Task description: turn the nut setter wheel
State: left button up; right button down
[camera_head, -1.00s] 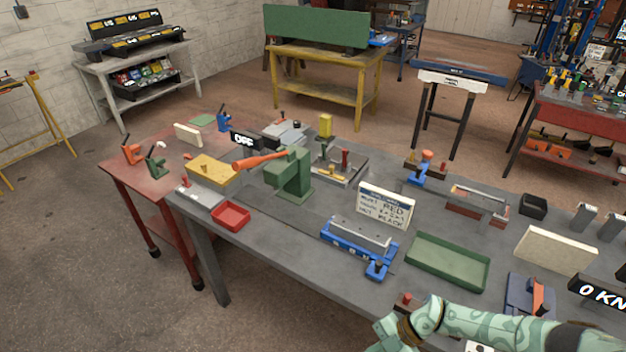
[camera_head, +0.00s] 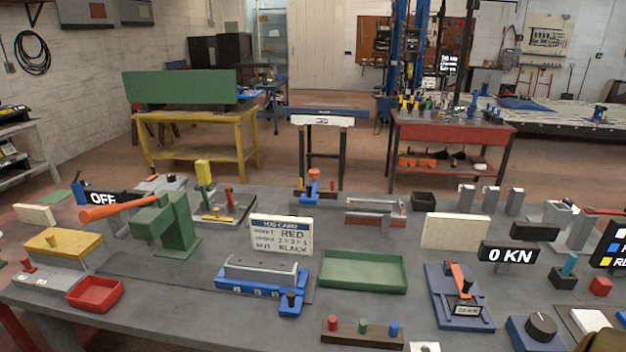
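No part carries a readable nut setter label, so I cannot tell for certain which one is its wheel. A round black knob (camera_head: 541,327) sits on a blue block (camera_head: 533,341) at the bench's front right. A small blue stand with an orange top (camera_head: 313,183) is at the back middle. A blue fixture with an orange lever (camera_head: 459,283) and a "22 KN" tag stands left of the black knob. Neither of my grippers is in view. A dark brownish piece at the bottom right corner is too cut off to identify.
The grey bench (camera_head: 345,300) is crowded. A green tray (camera_head: 363,287), a blue vise-like fixture (camera_head: 262,290), a job card (camera_head: 281,234), a green press with orange handle (camera_head: 165,222), a red tray (camera_head: 95,308) and a "0 KN" display (camera_head: 509,254) stand on it. Bare strips lie between them.

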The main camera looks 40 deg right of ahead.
aim_at(542, 327)
jog(key=z, duration=2.65)
